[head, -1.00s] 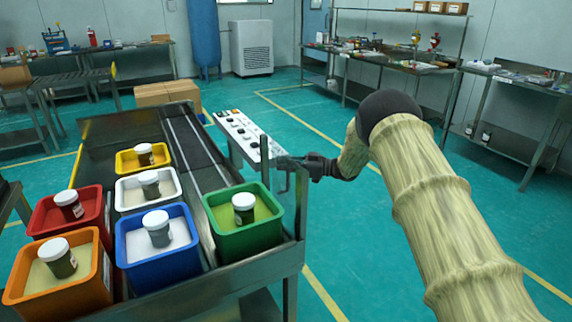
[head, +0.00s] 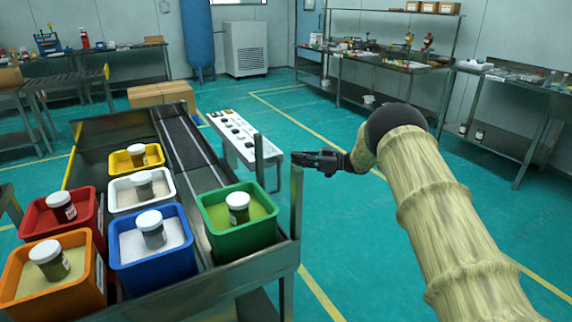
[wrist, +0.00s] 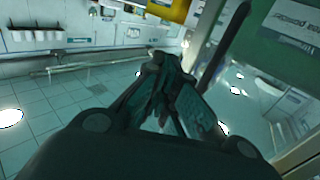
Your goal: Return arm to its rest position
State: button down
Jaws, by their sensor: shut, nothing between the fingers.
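My gripper (head: 306,160) is at the end of my sleeved arm, right of the metal table (head: 262,268) and close to its upright corner post. In the wrist view my gripper (wrist: 160,62) is shut with its fingers together and holds nothing. My arm reaches in from the lower right of the head view and bends at a dark joint. Whether the gripper touches the post cannot be told.
Red, orange, yellow, white, blue and green (head: 237,245) bins, each with a lidded jar, stand on the table. A white control panel (head: 235,140) stands behind the gripper. Cardboard boxes (head: 160,95) lie farther back. The floor to the right (head: 330,220) is clear.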

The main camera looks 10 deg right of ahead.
jog(key=w+d, duration=0.2)
jog(key=d, duration=0.4)
jog(key=s+a+f+m+t+h, duration=0.1)
jog(key=s+f+m+t+h, duration=0.35)
jog(key=f, duration=0.75)
jog(key=s+a+f+m+t+h, duration=0.1)
jog(key=s+f+m+t+h, duration=0.35)
jog(key=f, duration=0.75)
jog(key=s+a+f+m+g+h, duration=0.1)
jog(key=s+f+m+g+h, duration=0.1)
jog(key=s+f, duration=0.65)
jog(key=s+a+f+m+g+h, duration=0.1)
jog(key=s+f+m+g+h, duration=0.15)
jog(key=s+f, duration=0.65)
jog(key=s+a+r+m+g+h, duration=0.2)
jog(key=s+g, duration=0.8)
jog(key=s, duration=3.6)
notch_tip(320, 180, up, 13)
jog(key=h+p, duration=0.1)
jog(key=p, duration=1.1)
jog(key=shift+w+d+f+n, duration=0.15)
jog(key=shift+n, duration=0.3)
